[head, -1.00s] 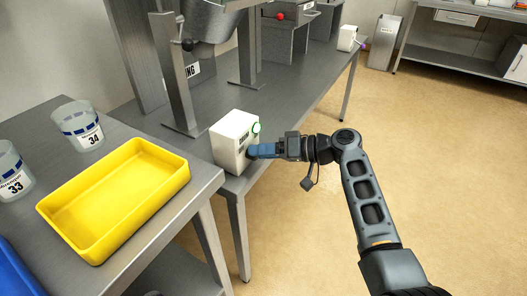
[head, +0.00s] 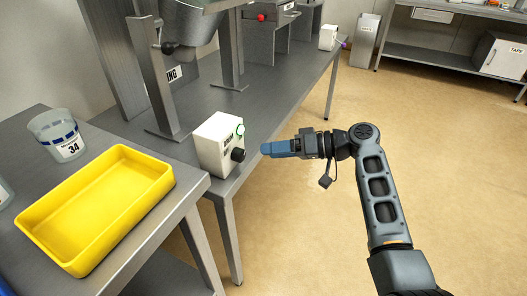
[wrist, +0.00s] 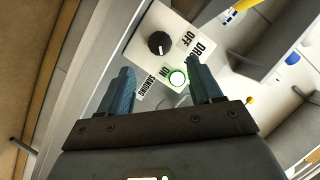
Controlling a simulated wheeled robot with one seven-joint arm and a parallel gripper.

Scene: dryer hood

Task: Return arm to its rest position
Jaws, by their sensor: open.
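My gripper (head: 266,149) has blue fingers and is out to the right of the white control box, apart from it, over the floor. In the wrist view my gripper (wrist: 160,88) shows two blue fingers spread with nothing between them. The white control box (head: 213,143) stands at the front corner of the steel bench, with a black knob (head: 238,154) on its side and a green-lit ring. The wrist view shows the knob (wrist: 159,43), the labels OFF and ON, and the green ring (wrist: 178,78) lit by ON.
A yellow tray (head: 168,181) and a cup marked 34 (head: 58,135) sit on the left table. The steel bench (head: 195,99) carries the hood frame and a second white box (head: 328,37) at its far end. The floor (head: 300,220) to the right is clear.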

